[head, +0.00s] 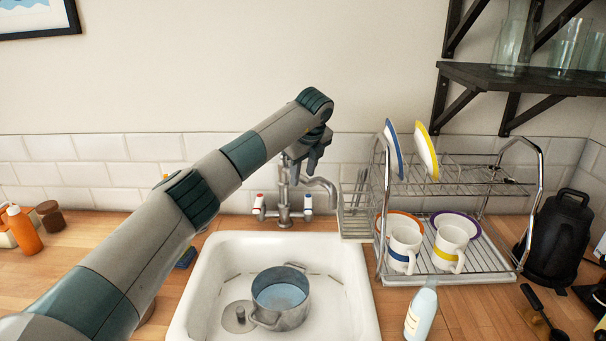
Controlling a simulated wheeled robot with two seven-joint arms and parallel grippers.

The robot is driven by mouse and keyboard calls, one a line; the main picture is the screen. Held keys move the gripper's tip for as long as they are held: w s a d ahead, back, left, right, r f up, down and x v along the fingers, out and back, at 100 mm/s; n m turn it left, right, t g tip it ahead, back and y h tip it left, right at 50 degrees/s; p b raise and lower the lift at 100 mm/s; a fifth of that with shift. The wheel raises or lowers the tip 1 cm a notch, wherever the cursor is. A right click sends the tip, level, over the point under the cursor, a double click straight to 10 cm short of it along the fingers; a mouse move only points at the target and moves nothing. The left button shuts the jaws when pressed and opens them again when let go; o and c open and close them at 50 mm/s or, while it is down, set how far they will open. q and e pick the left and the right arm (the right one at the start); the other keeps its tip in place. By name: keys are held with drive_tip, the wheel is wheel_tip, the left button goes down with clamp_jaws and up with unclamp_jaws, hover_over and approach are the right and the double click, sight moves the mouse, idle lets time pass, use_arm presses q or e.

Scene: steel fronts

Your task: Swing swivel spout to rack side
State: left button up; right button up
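The chrome tap (284,203) stands behind the sink, with a red-marked handle on its left and a blue-marked one on its right. Its swivel spout (326,183) reaches to the right and curves down at its end, toward the rack side. My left gripper (303,177) hangs fingers down above the tap, beside the near part of the spout. Its two fingers show apart with a gap between them. It hides part of the tap's upper end; I cannot tell whether it touches the spout. The dish rack (480,188) stands right of the tap. My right gripper is not in view.
The white sink (350,292) holds a steel pot (292,316) with water. A bottle (421,312) stands right of the sink. The rack holds plates and mugs, with a black kettle (556,238) beside it. A dark shelf (520,80) hangs above. My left arm crosses the left side.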

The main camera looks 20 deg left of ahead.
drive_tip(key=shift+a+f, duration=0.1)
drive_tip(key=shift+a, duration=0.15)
